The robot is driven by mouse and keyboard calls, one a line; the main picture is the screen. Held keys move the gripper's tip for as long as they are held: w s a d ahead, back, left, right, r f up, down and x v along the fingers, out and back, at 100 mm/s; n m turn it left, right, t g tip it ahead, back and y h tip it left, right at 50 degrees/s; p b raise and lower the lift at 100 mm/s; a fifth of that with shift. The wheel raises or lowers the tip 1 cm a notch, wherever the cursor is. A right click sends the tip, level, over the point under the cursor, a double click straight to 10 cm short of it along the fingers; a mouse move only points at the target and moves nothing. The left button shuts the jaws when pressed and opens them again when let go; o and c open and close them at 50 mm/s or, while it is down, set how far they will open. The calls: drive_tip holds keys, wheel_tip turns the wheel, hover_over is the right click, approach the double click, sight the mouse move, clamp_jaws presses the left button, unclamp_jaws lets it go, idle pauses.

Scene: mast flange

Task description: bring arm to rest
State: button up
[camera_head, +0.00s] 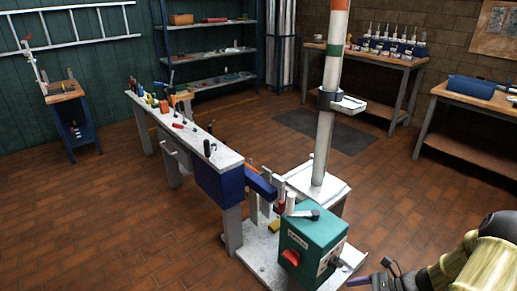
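My arm (478,262) enters at the bottom right corner, with a yellowish sleeve-like link and a dark joint. What looks like my gripper (384,279) is at the bottom edge, small, dark and partly cut off. I cannot make out its fingers or whether it holds anything. It is to the right of a green box (314,243) with a red part on its front, and looks apart from it in this view.
A mast (324,140) with an orange and white top stands on a pale base behind the green box. A long narrow bench (222,158) with tools runs back left. Workbenches (470,104) stand at the right. Brick floor (400,205) is clear right of the mast.

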drive_tip(key=s+a+r+n+h, duration=0.3)
drive_tip(key=a+r+n+h, duration=0.35)
drive_tip(key=r+n, duration=0.4)
drive_tip(key=s+a+r+n+h, duration=0.3)
drive_tip(key=a+r+n+h, duration=0.35)
drive_tip(key=n, duration=0.75)
wheel_tip(320, 180, up, 28)
drive_tip(key=a+y+p, duration=0.1)
drive_tip(key=p, duration=2.5)
drive_tip(key=shift+w+a+p, duration=0.25)
drive_tip(key=shift+a+p, duration=0.15)
